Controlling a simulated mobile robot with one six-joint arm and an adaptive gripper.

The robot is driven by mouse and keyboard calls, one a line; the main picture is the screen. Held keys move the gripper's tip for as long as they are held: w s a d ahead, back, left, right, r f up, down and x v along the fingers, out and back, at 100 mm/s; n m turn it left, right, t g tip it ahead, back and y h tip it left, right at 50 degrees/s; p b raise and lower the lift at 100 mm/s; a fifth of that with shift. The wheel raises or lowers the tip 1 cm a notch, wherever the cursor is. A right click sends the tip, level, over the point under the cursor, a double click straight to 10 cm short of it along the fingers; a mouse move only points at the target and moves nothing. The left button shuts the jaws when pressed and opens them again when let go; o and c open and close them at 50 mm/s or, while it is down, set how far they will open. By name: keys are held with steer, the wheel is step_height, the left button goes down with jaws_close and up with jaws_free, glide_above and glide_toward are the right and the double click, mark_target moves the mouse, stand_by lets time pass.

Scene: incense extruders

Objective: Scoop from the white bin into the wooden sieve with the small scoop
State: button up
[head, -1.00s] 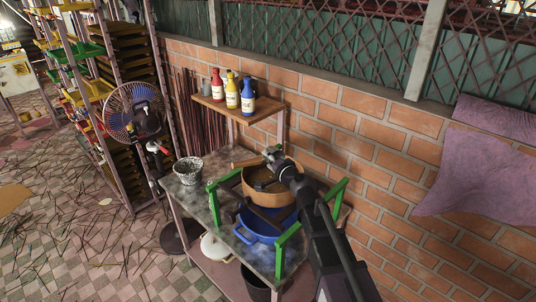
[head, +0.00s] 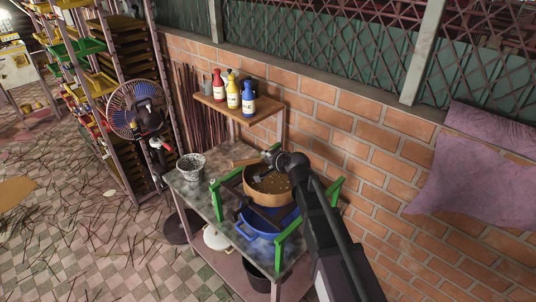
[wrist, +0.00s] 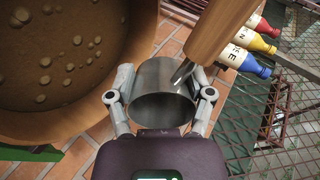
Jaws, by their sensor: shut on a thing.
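The small scoop (wrist: 165,88), a metal cup with a wooden handle (wrist: 216,35), is between the two fingers of my gripper (wrist: 163,98), which is shut on it. The part of its inside that shows looks like bare metal. The round wooden sieve (head: 268,200) stands above a blue basin on the table. In the wrist view the sieve (wrist: 146,30) is at the left, beside the scoop, with brown material and several pale round lumps inside. In the head view my gripper (head: 271,156) is at the sieve's far rim. The whitish speckled bin (head: 190,166) stands at the table's left end.
A green frame (head: 291,235) surrounds the blue basin (head: 262,226), with dark bars under the sieve. A wooden shelf (head: 240,118) with several bottles hangs on the brick wall behind. A fan (head: 135,108) stands left of the table (head: 198,195). Bare tabletop shows near the bin.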

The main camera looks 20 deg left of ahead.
steer(key=shift+w+r+g+h+p, duration=0.1)
steer(key=shift+r+g+h+p, duration=0.4)
steer(key=shift+p, duration=0.75)
steer(key=shift+r+g+h+p, duration=0.2)
steer(key=shift+g+h+p, duration=0.5)
steer(key=shift+p, duration=0.5)
steer(key=h+p, duration=0.1)
steer(key=g+h+p, duration=0.1)
steer(key=p, duration=0.1)
steer(key=shift+a+r+g, duration=0.1)
steer(key=shift+r+g, duration=0.15)
steer(key=shift+g, duration=0.05)
steer(key=g+h+p, duration=0.1)
steer(key=h, duration=0.1)
steer(key=g+h+p, duration=0.1)
steer(key=h, duration=0.1)
steer(key=shift+r+g+p, duration=0.3)
steer(key=shift+g, duration=0.1)
steer(key=shift+g+h, duration=0.3)
steer(key=shift+s, duration=0.2)
